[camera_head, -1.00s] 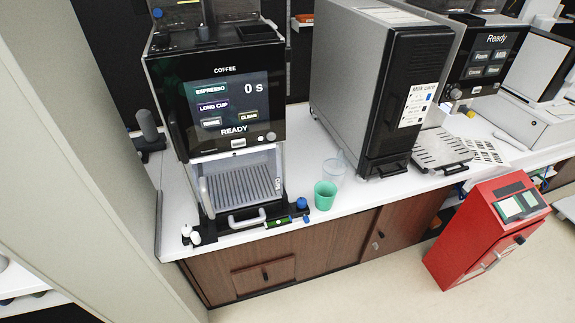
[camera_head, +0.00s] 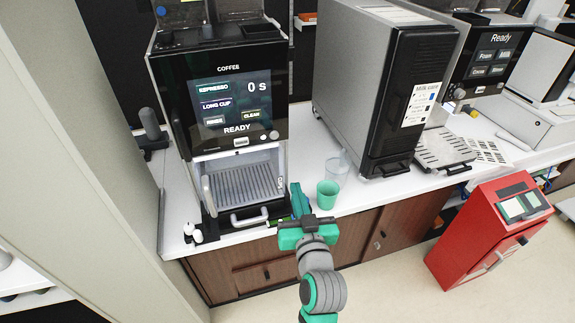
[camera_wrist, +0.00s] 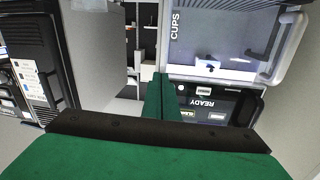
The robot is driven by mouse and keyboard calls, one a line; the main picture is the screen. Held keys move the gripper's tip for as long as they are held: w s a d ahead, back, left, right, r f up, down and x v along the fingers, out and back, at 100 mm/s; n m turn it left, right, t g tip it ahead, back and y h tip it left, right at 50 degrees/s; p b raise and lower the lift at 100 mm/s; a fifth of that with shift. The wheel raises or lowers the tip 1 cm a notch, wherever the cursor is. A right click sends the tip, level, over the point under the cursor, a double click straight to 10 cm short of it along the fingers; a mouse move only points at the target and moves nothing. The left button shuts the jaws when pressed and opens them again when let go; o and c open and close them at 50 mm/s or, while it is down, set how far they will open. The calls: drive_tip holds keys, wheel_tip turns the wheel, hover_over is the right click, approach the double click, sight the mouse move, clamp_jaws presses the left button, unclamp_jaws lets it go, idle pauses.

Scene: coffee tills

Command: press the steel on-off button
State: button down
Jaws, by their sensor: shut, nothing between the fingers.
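The black coffee machine (camera_head: 217,68) stands on the white counter at left, its screen lit and reading READY. Two small round light-coloured buttons sit at the lower right of its front panel; the right one (camera_head: 274,134) looks metallic, but I cannot tell for certain which is the steel on-off button. My gripper (camera_head: 296,188) is shut and empty, pointing up in front of the counter edge, below and right of those buttons and apart from them.
A green cup (camera_head: 328,194) and a clear cup (camera_head: 341,163) stand just right of my gripper. A tall dark milk unit (camera_head: 385,90) is behind them. The coffee machine's handle (camera_head: 248,219) projects at its base.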

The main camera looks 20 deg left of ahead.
sight(274, 137)
drive_tip(key=w+a+r+n+y, duration=0.1)
drive_tip(key=w+a+r, duration=0.2)
drive_tip(key=w+a+r+n+y, duration=0.1)
drive_tip(key=w+a+r, duration=0.3)
drive_tip(key=shift+w+g, duration=0.25)
drive_tip(key=shift+g, duration=0.05)
drive_tip(key=shift+w+a, duration=0.25)
drive_tip(key=shift+w, duration=0.3)
